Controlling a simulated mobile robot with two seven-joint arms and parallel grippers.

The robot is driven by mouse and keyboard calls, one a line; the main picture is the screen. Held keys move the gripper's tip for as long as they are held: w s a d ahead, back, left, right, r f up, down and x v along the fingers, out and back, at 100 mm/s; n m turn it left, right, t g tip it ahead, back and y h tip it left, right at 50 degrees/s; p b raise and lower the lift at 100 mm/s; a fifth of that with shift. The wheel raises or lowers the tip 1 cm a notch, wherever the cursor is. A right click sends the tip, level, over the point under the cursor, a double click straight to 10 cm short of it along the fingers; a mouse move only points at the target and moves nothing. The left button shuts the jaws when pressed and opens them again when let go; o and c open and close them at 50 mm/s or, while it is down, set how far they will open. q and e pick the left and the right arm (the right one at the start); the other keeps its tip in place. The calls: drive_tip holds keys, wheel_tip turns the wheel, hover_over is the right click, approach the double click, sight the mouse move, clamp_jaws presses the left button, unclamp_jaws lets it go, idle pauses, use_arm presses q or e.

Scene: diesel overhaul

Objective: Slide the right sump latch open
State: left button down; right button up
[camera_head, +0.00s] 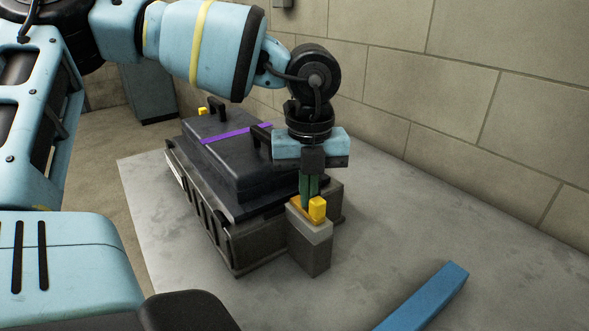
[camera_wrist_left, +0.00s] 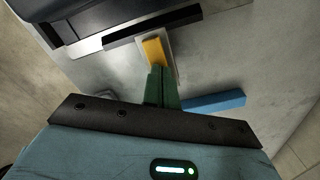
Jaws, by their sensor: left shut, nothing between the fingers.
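The sump (camera_head: 215,205) is a dark box with a black lid (camera_head: 225,160) crossed by a purple stripe. A yellow latch (camera_head: 317,209) sits on top of a grey block (camera_head: 310,248) at the sump's near right corner. My left gripper (camera_head: 308,204) points down at this latch, its green fingers closed together and empty. The fingertips are right beside the yellow knob; I cannot tell whether they touch it. The left wrist view shows the closed fingers (camera_wrist_left: 161,72) just short of the yellow latch (camera_wrist_left: 154,50). Another yellow piece (camera_head: 201,111) shows at the sump's far left corner. My right gripper is out of view.
The sump stands on a grey table (camera_head: 400,230) with free room to its right. A blue bar (camera_head: 430,295) lies at the front right, and it also shows in the left wrist view (camera_wrist_left: 215,101). Black handles (camera_head: 217,107) stand up from the lid. A block wall (camera_head: 480,110) rises behind.

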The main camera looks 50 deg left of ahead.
use_arm(q)
drive_tip(key=shift+a, duration=0.45)
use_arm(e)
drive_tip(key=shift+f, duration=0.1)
use_arm(q)
drive_tip(key=shift+r, duration=0.15)
